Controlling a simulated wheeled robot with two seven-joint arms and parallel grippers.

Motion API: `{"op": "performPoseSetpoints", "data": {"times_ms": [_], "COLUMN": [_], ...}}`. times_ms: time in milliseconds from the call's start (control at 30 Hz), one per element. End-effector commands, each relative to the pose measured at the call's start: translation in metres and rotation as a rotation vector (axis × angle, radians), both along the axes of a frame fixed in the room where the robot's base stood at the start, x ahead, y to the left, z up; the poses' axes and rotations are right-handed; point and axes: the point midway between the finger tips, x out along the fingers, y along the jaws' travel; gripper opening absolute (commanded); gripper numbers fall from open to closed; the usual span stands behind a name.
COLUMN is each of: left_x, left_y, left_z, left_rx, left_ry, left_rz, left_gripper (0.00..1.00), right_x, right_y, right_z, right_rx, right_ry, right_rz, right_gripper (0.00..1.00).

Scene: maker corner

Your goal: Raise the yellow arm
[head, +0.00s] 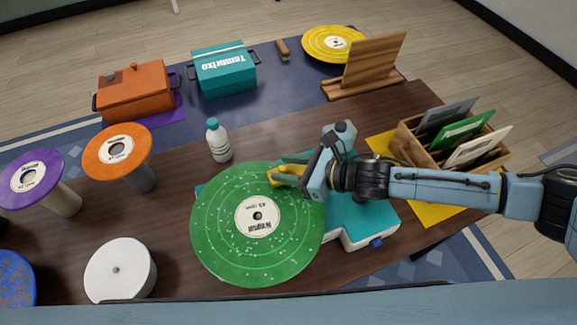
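A large green record (224,245) with a white label lies flat on a teal and white player (368,215) near the table's front. A yellow piece (287,177), which looks like the yellow arm, reaches over the record's upper right edge. My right gripper (300,172) is at this yellow piece, with its arm coming in from the right. The gripper's body hides much of the yellow piece and its base. Whether the fingers are closed on it is not clear. My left gripper is not in view.
A white bottle (218,140) stands behind the record. Orange (118,150) and purple (32,178) discs on stands and a white round drum (120,270) are on the left. A wooden crate of sleeves (495,160) is on the right. An orange pot (136,92), a teal box (224,72) and a wooden stand (374,62) are at the back.

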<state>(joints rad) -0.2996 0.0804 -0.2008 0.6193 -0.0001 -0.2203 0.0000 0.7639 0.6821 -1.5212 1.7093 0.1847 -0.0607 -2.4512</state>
Motion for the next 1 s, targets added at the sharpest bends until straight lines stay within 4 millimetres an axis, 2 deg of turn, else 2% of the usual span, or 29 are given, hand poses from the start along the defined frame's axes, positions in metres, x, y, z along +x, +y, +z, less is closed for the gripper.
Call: {"op": "performPoseSetpoints", "data": {"times_ms": [133, 400, 767, 1000], "left_x": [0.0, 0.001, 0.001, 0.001], "left_y": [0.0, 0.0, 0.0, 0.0], "left_z": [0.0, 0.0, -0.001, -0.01], "left_rx": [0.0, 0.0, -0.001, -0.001], "left_ry": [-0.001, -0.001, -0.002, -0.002], "left_rz": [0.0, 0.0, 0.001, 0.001], "left_gripper": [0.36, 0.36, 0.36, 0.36], "right_x": [0.0, 0.0, 0.0, 0.001], "right_y": [0.0, 0.0, -0.001, -0.005], "right_z": [0.0, 0.0, 0.001, 0.006], "right_rx": [0.0, 0.0, 0.011, 0.097], "right_ry": [0.0, 0.001, 0.003, 0.031], "right_rz": [0.0, 0.0, 0.0, 0.0], "right_gripper": [0.36, 0.01, 0.0, 0.0]}}
